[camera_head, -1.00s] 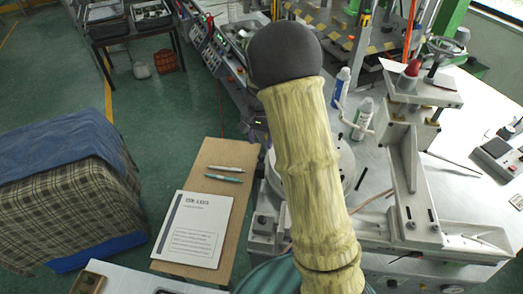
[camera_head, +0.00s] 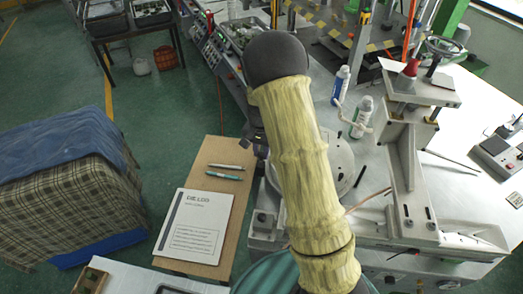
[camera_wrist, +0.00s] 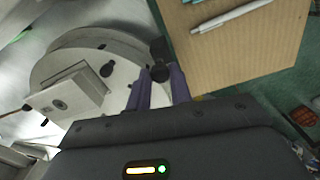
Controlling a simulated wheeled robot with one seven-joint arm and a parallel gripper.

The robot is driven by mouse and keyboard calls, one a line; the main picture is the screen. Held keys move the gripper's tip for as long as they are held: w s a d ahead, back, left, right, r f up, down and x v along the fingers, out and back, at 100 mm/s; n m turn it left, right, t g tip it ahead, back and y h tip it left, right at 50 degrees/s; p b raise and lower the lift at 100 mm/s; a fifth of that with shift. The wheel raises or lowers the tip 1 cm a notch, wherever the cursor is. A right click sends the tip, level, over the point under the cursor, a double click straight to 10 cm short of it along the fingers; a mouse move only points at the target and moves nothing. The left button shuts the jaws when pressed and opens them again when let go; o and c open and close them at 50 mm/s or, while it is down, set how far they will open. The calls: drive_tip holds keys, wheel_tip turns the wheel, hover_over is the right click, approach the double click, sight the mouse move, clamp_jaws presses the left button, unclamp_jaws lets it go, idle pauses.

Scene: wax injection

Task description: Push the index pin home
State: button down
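In the wrist view my gripper (camera_wrist: 159,76) points down with its two purple fingers a small distance apart. A dark round knob (camera_wrist: 160,73), which may be the index pin's head, shows at the gap between the fingertips. I cannot tell whether the fingers touch or hold it. A black block (camera_wrist: 160,48) lies just beyond it, at the rim of the pale round plate (camera_wrist: 75,62). In the head view my arm covers part of the round plate (camera_head: 341,160), and my fingertips are not clearly visible.
A brown board (camera_head: 213,160) with a paper sheet (camera_head: 195,225) and two pens lies left of the machine. A pale press frame (camera_head: 405,170) with a handwheel and two bottles (camera_head: 362,115) stand to the right. A cloth-covered box (camera_head: 65,200) is far left.

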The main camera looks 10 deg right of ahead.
sight(261, 154)
drive_tip(key=shift+f+b, duration=0.7)
drive_tip(key=shift+f, duration=0.25)
drive_tip(key=shift+s, duration=0.1)
drive_tip(key=c, duration=1.3)
unclamp_jaws()
drive_tip(key=shift+o, duration=0.2)
drive_tip(key=shift+r, duration=0.1)
drive_tip(key=shift+w+r, duration=0.15)
drive_tip(key=shift+w, duration=0.05)
wheel_tip(261, 154, up, 17)
drive_tip(key=b, duration=0.2)
drive_tip(key=shift+b, duration=0.4)
